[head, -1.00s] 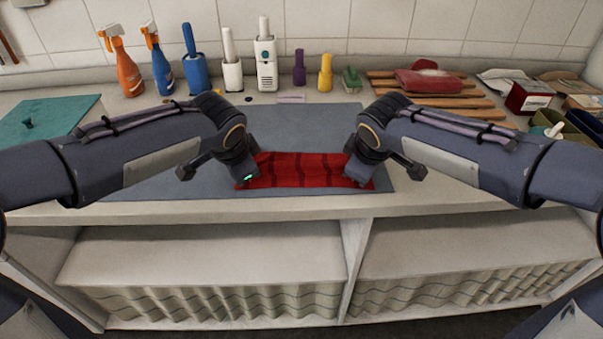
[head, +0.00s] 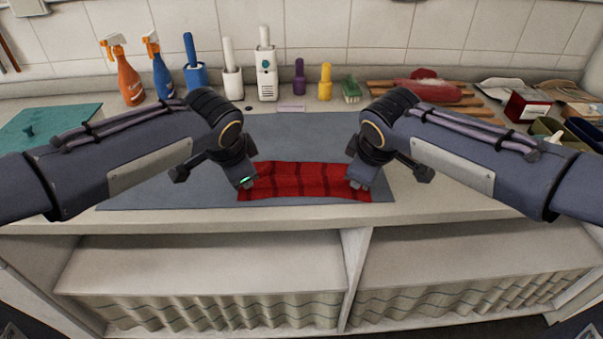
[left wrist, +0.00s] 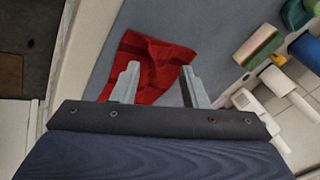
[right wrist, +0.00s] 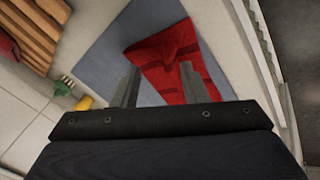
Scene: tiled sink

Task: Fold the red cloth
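The red cloth (head: 305,181) with darker stripes lies as a wide, short, slightly rumpled strip near the front edge of the grey mat (head: 300,135). My left gripper (head: 245,183) is at its left end, and my right gripper (head: 358,182) is at its right end. In the left wrist view, the left gripper's fingers (left wrist: 158,85) are spread, with the cloth (left wrist: 150,62) showing between and beyond them. In the right wrist view, the right gripper's fingers (right wrist: 157,85) are also spread over the cloth (right wrist: 170,60). Whether the fingertips touch the cloth is unclear.
Spray bottles (head: 130,78), a blue brush holder (head: 194,75), white holders and small purple and yellow items line the back wall. A wooden rack (head: 450,100) stands at the back right, and a teal board (head: 50,122) lies at left. The mat behind the cloth is clear.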

